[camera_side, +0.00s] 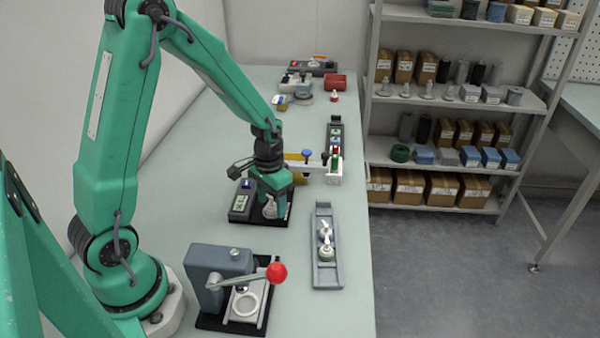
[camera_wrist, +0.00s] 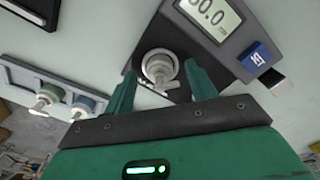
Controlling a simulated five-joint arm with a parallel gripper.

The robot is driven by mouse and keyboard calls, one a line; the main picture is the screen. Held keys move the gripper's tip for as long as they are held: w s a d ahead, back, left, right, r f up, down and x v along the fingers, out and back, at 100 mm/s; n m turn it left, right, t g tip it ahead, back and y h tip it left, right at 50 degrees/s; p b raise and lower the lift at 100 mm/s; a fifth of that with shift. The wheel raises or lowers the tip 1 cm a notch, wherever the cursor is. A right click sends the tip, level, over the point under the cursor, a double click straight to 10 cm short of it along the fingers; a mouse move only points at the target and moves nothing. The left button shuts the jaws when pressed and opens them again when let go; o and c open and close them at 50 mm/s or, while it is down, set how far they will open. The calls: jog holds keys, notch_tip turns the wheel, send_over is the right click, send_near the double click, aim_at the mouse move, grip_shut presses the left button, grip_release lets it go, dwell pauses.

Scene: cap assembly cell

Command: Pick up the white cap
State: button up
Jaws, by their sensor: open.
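A white cap-like piece with a spout (camera_wrist: 160,68) stands on the dark plate of a grey device with a digital display (camera_wrist: 215,18). In the side view the white piece (camera_side: 270,208) shows partly beneath my gripper (camera_side: 274,194). My gripper (camera_wrist: 161,76) is open in the wrist view, its green fingers on either side of the white piece, with gaps visible. Whether the fingers reach down to its height is hard to tell. Two more white-topped pieces stand in a grey tray (camera_side: 326,277); one (camera_wrist: 47,96) is at the left in the wrist view.
A grey press with a red-ball lever (camera_side: 277,272) stands at the front of the bench. A fixture with a blue knob (camera_side: 307,153) and a yellow plate is behind my gripper. Shelves (camera_side: 450,100) stand beyond the bench's right edge. Bench space left of the display device is clear.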

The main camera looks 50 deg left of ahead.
jog(key=shift+f, duration=0.35)
